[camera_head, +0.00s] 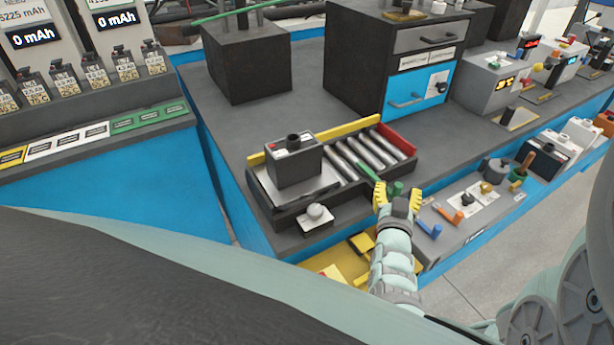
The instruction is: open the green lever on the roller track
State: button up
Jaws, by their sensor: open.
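The roller track (357,158) lies on the dark bench near the middle of the view, with silver rollers, a yellow rail behind and a red end at right. The green lever (397,187) shows at the track's front right edge, partly hidden by my gripper. A dark grey box (292,162) with a black knob stands on the track's left part. My gripper (398,193) has yellow fingers and is open, its fingers on both sides of the green lever. I cannot tell whether they touch it.
A white round knob (315,214) sits in front of the track. A control panel with orange (447,213) and blue (430,229) levers is at right. A black block (247,65) and a drawer cabinet (418,75) stand behind. A yellow tray (347,262) lies below the front edge.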

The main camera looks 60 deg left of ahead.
jog(key=shift+w+a, duration=0.3)
jog(key=shift+w, duration=0.2)
jog(key=shift+o, duration=0.3)
grip_shut()
